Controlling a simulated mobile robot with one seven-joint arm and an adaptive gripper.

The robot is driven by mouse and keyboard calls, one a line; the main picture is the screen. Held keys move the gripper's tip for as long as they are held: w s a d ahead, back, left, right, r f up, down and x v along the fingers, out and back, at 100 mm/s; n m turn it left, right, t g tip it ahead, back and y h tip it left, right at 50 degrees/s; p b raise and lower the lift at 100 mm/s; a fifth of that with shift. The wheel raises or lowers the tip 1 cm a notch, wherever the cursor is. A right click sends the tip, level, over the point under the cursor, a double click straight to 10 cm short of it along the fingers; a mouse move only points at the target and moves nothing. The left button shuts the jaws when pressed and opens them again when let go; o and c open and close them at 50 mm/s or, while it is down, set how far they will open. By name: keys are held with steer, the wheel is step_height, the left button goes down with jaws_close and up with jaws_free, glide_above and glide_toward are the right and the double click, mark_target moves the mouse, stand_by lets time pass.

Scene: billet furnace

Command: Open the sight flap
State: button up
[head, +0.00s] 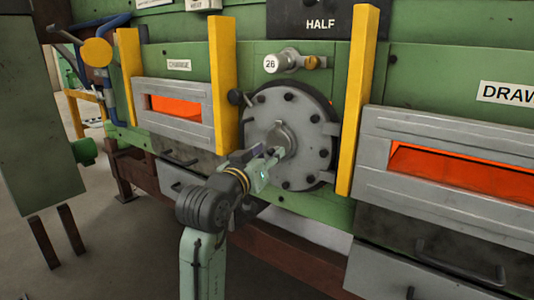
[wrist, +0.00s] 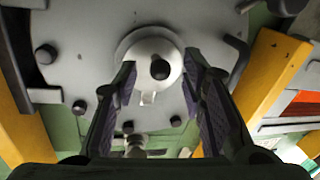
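A small light-grey round flap (head: 281,136), which I take to be the sight flap, sits in the middle of a large bolted grey disc (head: 310,112) on the green furnace wall. In the wrist view the flap (wrist: 140,44) looks closed over the disc's centre and carries a dark round knob (wrist: 160,69). My gripper (head: 274,157) is in front of the flap, partly covering its lower left. In the wrist view my gripper (wrist: 160,75) is open, with its two fingers apart on either side of the knob. I cannot tell whether the fingertips touch anything.
Yellow uprights (head: 224,85) (head: 358,100) stand on both sides of the disc. A fitting with tag 26 (head: 285,62) is above it. Glowing furnace openings (head: 175,106) (head: 460,172) lie left and right. A dark-ended handle (head: 236,97) sits at the disc's upper left.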

steer(key=shift+w, duration=0.1)
steer(key=shift+c, duration=0.5)
jaws_close()
stand_by(0.4)
